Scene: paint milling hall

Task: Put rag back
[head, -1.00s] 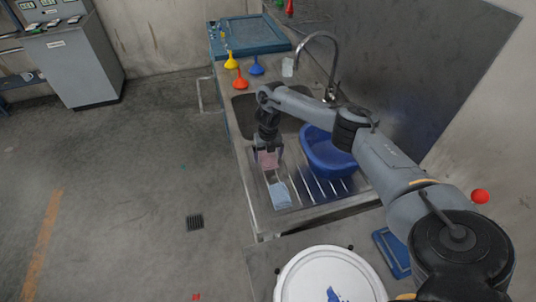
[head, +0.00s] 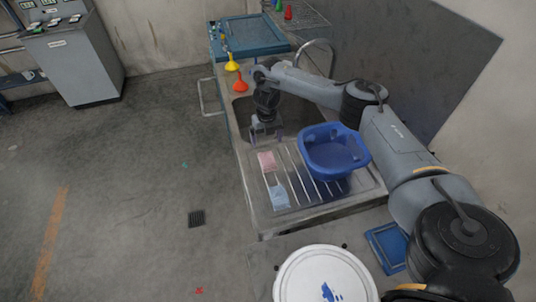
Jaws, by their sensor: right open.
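A pink rag (head: 267,161) lies flat on the ribbed steel drainboard (head: 310,203) of the sink, near its left edge. A light blue rag (head: 279,197) lies just in front of it on the same drainboard. My right gripper (head: 266,136) is open and empty, pointing down a little behind and above the pink rag, apart from it. My left gripper is not in view.
A blue basin (head: 334,150) stands on the drainboard to the right of the rags. A sink bowl (head: 243,110) and yellow (head: 232,63) and orange (head: 240,84) funnels lie behind. A white round lid (head: 325,275) is in front. Open floor lies left.

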